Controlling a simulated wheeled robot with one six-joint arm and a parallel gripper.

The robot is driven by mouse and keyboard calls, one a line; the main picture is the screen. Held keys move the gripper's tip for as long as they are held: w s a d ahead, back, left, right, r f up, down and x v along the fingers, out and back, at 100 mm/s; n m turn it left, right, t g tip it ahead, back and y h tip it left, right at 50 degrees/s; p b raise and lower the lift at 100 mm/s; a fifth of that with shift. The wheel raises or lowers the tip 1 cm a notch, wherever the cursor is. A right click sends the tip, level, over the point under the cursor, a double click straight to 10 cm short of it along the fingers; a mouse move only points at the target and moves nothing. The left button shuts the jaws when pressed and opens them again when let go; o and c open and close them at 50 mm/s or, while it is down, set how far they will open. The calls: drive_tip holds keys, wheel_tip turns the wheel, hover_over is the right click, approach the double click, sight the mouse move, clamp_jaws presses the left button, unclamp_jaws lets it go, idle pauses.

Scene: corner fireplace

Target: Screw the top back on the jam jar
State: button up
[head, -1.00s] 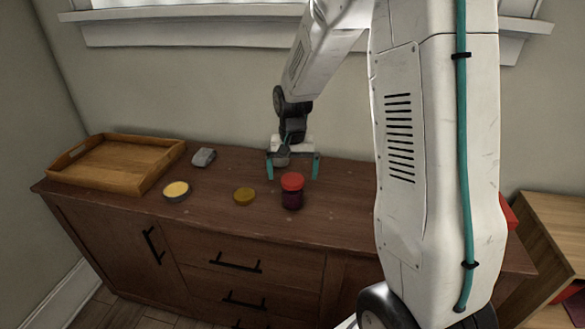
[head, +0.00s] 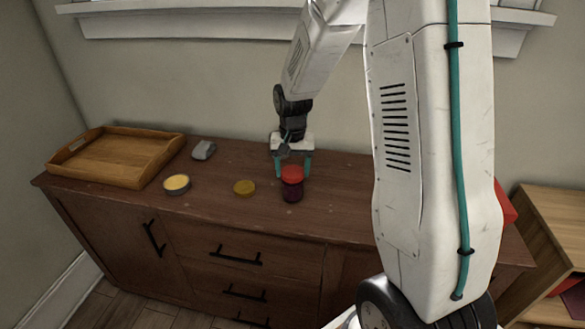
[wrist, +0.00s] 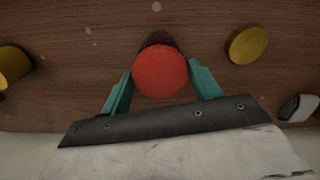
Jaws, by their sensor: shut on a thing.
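The jam jar (head: 291,193) is a small dark purple jar standing upright on the wooden cabinet top. Its red top (head: 292,174) sits on the jar's mouth. Whether the thread is engaged cannot be told. My gripper (head: 292,168) comes from the wall side with its teal fingers shut on the red top. In the wrist view the red top (wrist: 160,71) lies between both fingers, and a dark sliver of the jar (wrist: 157,40) shows past its edge. Most of the jar is hidden there.
A mustard disc (head: 244,188) and a tin with a yellow face (head: 176,184) lie left of the jar. In the wrist view a yellow item (wrist: 15,64) is at the left edge.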

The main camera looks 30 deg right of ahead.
idle(0.6)
drive_tip(key=m, duration=0.5)
drive_tip(key=shift+f, duration=0.1)
drive_tip(key=o, duration=1.1)
drive_tip(key=shift+r, duration=3.05)
